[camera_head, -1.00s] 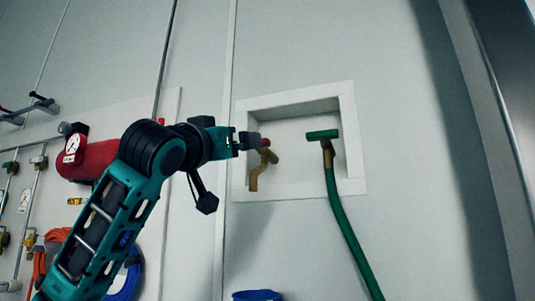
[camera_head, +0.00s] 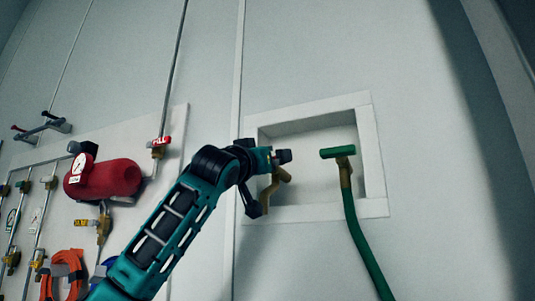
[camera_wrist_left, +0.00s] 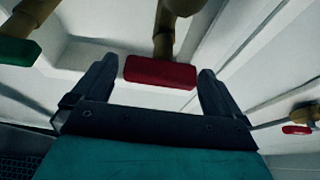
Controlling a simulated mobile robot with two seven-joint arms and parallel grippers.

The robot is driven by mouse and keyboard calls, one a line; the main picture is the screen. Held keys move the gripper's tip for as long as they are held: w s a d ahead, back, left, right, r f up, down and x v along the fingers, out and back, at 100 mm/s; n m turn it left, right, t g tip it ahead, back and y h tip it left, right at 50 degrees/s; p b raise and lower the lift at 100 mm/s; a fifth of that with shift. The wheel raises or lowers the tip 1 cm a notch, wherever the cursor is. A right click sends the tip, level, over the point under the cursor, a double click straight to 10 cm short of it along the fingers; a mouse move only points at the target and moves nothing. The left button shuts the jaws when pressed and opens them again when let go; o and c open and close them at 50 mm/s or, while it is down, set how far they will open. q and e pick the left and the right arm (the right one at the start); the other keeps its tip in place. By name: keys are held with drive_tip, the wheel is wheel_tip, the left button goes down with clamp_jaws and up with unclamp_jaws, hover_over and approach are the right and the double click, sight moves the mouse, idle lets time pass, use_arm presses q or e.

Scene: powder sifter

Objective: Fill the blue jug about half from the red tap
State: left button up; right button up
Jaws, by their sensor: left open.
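The red tap's brass spout (camera_head: 273,190) shows at the left side of the wall recess in the head view; its red handle is hidden behind my gripper there. In the left wrist view the red handle (camera_wrist_left: 160,73) lies across the gap between my finger tips. My left gripper (camera_head: 284,157) is open at the tap, its fingers (camera_wrist_left: 158,68) on either side of the handle; I cannot tell whether they touch it. The blue jug is out of view. My right gripper is out of view.
A green-handled tap (camera_head: 338,152) with a green hose (camera_head: 362,238) stands to the right in the same recess (camera_head: 366,150). A red tank with a gauge (camera_head: 105,178), valves and coiled hoses are on the wall to the left.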

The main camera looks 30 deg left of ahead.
use_arm(q)
drive_tip(key=shift+p+x, duration=0.3)
drive_tip(key=shift+x, duration=1)
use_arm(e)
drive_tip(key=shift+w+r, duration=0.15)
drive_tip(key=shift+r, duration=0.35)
